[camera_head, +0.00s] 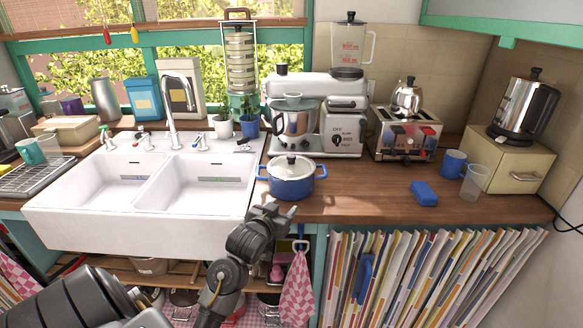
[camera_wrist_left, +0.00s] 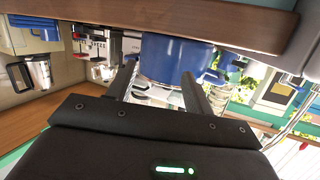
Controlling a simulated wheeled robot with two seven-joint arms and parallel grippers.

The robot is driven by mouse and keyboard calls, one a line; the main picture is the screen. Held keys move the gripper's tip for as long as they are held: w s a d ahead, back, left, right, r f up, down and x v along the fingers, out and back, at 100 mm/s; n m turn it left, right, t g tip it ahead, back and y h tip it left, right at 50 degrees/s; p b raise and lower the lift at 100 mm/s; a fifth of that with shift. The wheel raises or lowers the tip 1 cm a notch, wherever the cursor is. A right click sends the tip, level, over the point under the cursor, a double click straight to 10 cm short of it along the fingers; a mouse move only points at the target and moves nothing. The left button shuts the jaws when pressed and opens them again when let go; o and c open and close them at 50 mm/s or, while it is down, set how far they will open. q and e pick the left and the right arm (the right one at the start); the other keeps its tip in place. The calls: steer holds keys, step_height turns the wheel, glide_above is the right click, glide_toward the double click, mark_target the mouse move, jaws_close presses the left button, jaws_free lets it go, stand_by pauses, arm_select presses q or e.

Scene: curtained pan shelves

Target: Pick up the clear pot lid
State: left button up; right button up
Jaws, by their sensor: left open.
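The clear pot lid (camera_head: 292,165) with a dark knob sits on a blue pot (camera_head: 291,187) near the counter's front edge, right of the sink. My left gripper (camera_head: 281,209) is open and empty, just in front of and below the pot at the counter edge, apart from the lid. In the left wrist view, which looks upside down, the blue pot (camera_wrist_left: 172,58) shows beyond the two spread fingers (camera_wrist_left: 160,70). The lid (camera_wrist_left: 158,95) is partly visible there between the fingers. My right gripper is not in view.
The double white sink (camera_head: 150,185) is left of the pot. A stand mixer (camera_head: 300,120) stands close behind it. A toaster (camera_head: 404,135), blue sponge (camera_head: 424,193), clear cup (camera_head: 473,183) and blue mug (camera_head: 453,163) are to the right. The wooden counter (camera_head: 365,195) right of the pot is clear.

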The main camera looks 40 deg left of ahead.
arm_select(q)
steer(key=n+t+y, duration=0.1)
steer(key=t+y, duration=0.1)
glide_toward(290, 159)
steer(key=p+x, duration=0.1)
steer(key=x, duration=0.3)
steer(key=shift+s+a+f, duration=0.1)
steer(key=shift+a, duration=0.1)
steer(key=p+x, duration=0.1)
steer(key=x, duration=0.1)
steer(key=p+x, duration=0.1)
steer(key=x, duration=0.1)
steer(key=shift+w+d+r, duration=0.1)
steer(key=shift+w+r, duration=0.15)
steer(key=shift+w, duration=0.05)
steer(key=shift+w+f, duration=0.1)
steer(key=shift+w, duration=0.2)
jaws_close()
